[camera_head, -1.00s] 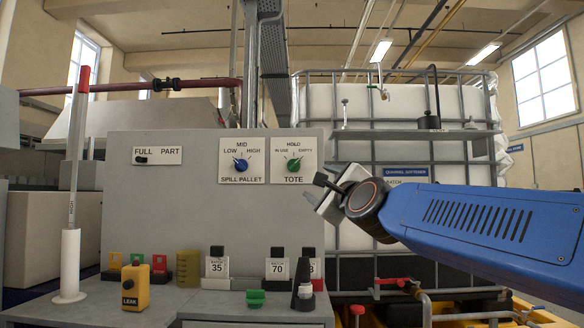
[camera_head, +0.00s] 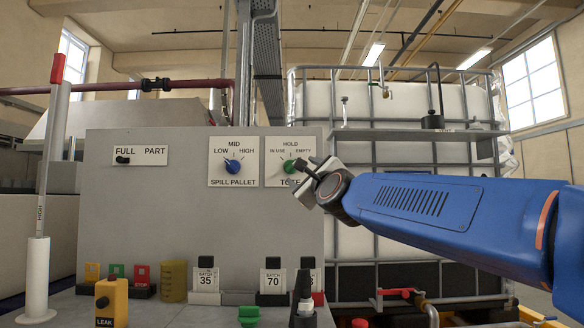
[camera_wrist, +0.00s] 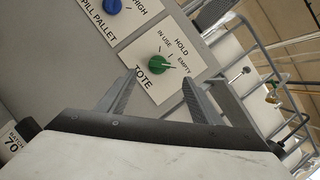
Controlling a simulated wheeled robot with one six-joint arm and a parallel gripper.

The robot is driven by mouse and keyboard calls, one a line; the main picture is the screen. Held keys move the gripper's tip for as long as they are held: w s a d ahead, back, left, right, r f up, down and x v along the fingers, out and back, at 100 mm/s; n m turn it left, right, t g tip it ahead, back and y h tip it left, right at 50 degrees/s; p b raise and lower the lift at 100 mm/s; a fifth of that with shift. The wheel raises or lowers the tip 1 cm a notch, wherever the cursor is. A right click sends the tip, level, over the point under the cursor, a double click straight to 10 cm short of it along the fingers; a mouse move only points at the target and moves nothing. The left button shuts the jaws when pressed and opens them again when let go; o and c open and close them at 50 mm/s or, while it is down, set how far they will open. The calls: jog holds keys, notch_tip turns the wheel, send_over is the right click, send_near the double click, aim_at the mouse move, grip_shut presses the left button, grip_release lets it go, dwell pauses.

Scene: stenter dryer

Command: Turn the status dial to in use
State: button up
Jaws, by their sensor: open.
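The status dial is a green knob (camera_head: 289,166) on the white TOTE plate (camera_head: 275,181), marked IN USE, HOLD and EMPTY. In the wrist view the green knob (camera_wrist: 158,64) has its pale pointer mark toward the EMPTY side. My gripper (camera_head: 298,174) is in front of the plate's right side and hides part of its lettering. In the wrist view my gripper (camera_wrist: 159,80) is open, with a finger to either side below the knob. Nothing is between the fingers, and they appear apart from the knob.
A blue SPILL PALLET dial (camera_head: 233,167) is left of the TOTE plate. A FULL/PART switch (camera_head: 123,160) is farther left. Batch cards (camera_head: 207,280), a yellow LEAK block (camera_head: 111,303) and a green piece (camera_head: 249,315) stand below. A caged white tote (camera_head: 390,105) is behind.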

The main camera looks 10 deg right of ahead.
aim_at(291, 165)
jog(key=x, duration=1.1)
jog(key=shift+w, duration=0.25)
jog(key=c, duration=1)
